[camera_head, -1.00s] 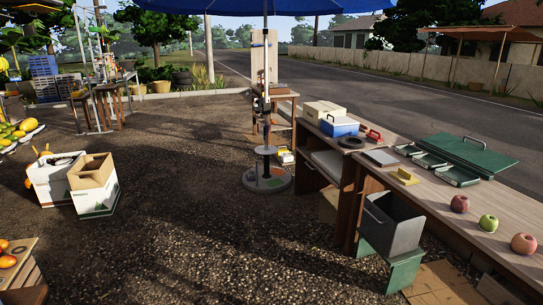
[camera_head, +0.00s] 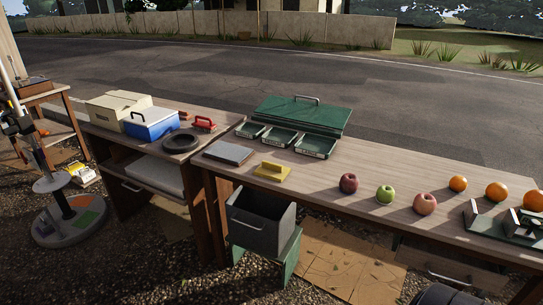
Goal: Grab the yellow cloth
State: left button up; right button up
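The yellow cloth (camera_head: 272,172) lies near the front edge of the long wooden table, left of the fruit. It looks like a flat yellow piece with a raised part on top. A grey flat pad (camera_head: 229,153) lies just behind and to its left. Nothing covers the cloth. Neither of my grippers shows in this view.
Green trays with a lid (camera_head: 300,115) stand behind the cloth. Apples (camera_head: 385,195) and oranges (camera_head: 457,184) lie to the right. A blue and white cooler (camera_head: 152,124) and a black ring (camera_head: 180,142) stand left. A grey bin (camera_head: 262,222) stands below the front edge.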

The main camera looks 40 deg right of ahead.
aim_at(274, 172)
jog(key=i+z, duration=0.15)
jog(key=i, duration=0.4)
jog(key=i+j+z, duration=0.15)
jog(key=i, duration=0.4)
jog(key=i+j+z, duration=0.1)
jog(key=i+z, duration=0.35)
jog(key=i+j+z, duration=0.2)
jog(key=z, duration=0.25)
jog(key=i+j+z, duration=0.45)
jog(key=k+l, duration=0.1)
